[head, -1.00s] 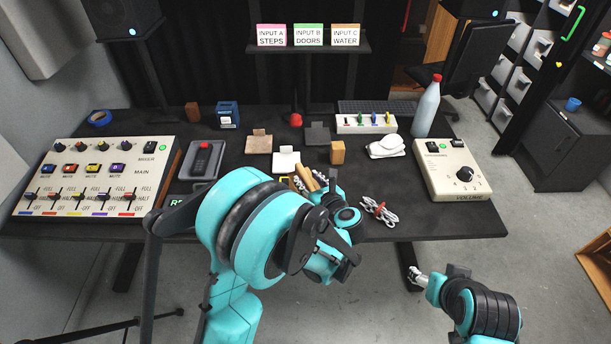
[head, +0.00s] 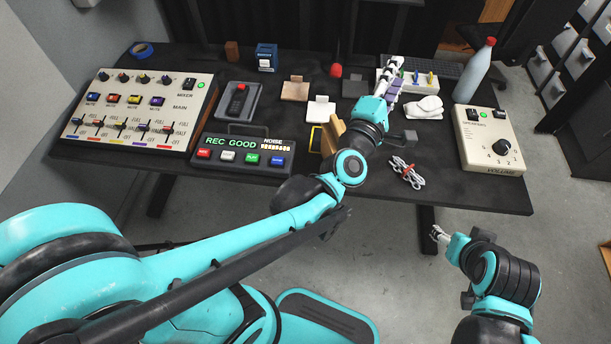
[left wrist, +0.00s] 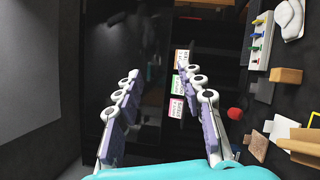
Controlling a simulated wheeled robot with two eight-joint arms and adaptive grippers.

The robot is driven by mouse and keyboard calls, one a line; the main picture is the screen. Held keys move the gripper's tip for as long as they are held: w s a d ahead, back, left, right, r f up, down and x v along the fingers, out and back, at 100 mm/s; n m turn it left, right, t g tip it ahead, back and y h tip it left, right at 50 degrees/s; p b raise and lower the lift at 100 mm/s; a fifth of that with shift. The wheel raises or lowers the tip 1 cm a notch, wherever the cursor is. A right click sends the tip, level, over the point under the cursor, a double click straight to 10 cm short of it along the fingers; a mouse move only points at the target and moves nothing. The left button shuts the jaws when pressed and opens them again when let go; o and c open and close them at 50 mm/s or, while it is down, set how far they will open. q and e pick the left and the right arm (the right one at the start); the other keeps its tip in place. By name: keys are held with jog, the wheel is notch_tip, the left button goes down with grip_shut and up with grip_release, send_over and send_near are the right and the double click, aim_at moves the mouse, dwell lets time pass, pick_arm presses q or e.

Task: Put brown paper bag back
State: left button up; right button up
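No thing reads surely as the brown paper bag. A tan upright block (left wrist: 286,75) shows in the left wrist view; in the head view my left arm hides its place. A flat brown piece (head: 295,90) lies on the desk, and a small brown block (head: 232,50) stands at the back. My left gripper (head: 392,80) is over the right half of the desk, near the slider box. The left wrist view shows its two fingers (left wrist: 160,74) apart with nothing between them. My right gripper (head: 437,234) is in front of the desk, low; its fingers are too small to judge.
The desk holds a mixer (head: 140,110), a REC GOOD panel (head: 240,150), wooden pieces (head: 330,137), a white cloth (head: 425,107), a cable bundle (head: 407,172), a bottle (head: 474,72) and a volume box (head: 490,140). The front right desk edge is mostly clear.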

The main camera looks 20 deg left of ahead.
pick_arm(q)
jog(key=s+a+f+m+g+y, duration=0.1)
jog(key=s+a+f+m+g, duration=0.5)
jog(key=s+f+m, duration=0.3)
jog(key=s+a+f+m+g+y, duration=0.1)
jog(key=s+a+f+m+g, duration=0.5)
jog(key=s+f+m, duration=0.3)
jog(key=s+m, duration=0.1)
jog(key=s, duration=0.1)
jog(key=shift+s+f+m, duration=0.25)
jog(key=shift+s+m, duration=0.1)
jog(key=shift+m, duration=0.05)
jog(key=shift+a, duration=0.1)
